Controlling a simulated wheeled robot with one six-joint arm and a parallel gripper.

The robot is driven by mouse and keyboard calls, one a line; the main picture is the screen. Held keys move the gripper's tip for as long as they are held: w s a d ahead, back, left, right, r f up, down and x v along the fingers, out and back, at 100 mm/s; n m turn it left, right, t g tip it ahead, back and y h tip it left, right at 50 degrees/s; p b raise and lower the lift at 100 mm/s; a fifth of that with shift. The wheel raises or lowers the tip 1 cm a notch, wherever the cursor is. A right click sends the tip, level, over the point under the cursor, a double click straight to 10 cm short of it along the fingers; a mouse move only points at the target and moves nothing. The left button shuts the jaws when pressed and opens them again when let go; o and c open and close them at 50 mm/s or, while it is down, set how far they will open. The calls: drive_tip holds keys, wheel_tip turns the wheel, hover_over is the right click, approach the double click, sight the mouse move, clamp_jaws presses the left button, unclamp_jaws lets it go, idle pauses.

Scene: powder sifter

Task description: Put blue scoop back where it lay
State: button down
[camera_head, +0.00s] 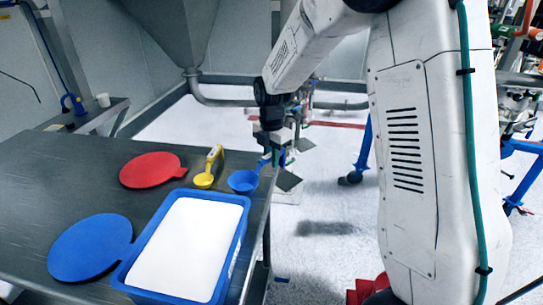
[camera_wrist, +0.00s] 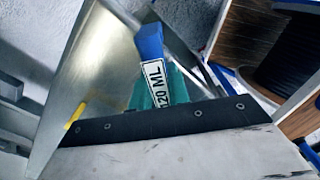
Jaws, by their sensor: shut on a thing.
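The blue scoop (camera_head: 243,182) is at the right edge of the dark metal table (camera_head: 50,170), just behind the blue tub. I cannot tell whether its bowl touches the tabletop. My gripper (camera_head: 277,157) is at the table's right edge and is shut on the scoop's handle. In the wrist view, the blue handle (camera_wrist: 149,42) with a white "120 ML" label sticks out between the teal fingers of my gripper (camera_wrist: 160,90). The bowl is hidden there.
A yellow scoop (camera_head: 204,180) stands left of the blue one. A red lid (camera_head: 150,170) and a blue lid (camera_head: 90,248) lie on the table. A blue tub (camera_head: 240,200) of white powder is in front. A steel hopper (camera_head: 180,30) hangs behind.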

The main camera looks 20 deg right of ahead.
drive_tip(key=shift+f, duration=0.2)
drive_tip(key=c, duration=1.3)
unclamp_jaws()
drive_tip(key=shift+o, duration=0.2)
wheel_tip(320, 180, up, 8)
drive_tip(key=shift+f, duration=0.1)
drive_tip(key=shift+s+m, duration=0.1)
drive_tip(key=shift+m, duration=0.8)
drive_tip(key=s+r+m, duration=0.2)
drive_tip(key=s+m, duration=0.5)
drive_tip(key=s, duration=0.4)
drive_tip(key=s+a+r+m+t, duration=0.1)
drive_tip(key=s+r+m, duration=0.2)
drive_tip(key=s, duration=0.9)
drive_tip(key=s+r+m, duration=0.3)
drive_tip(key=s+m, duration=0.7)
drive_tip(key=s, duration=0.1)
drive_tip(key=shift+s+a+m, duration=0.2)
drive_tip(key=shift+s+m, duration=0.1)
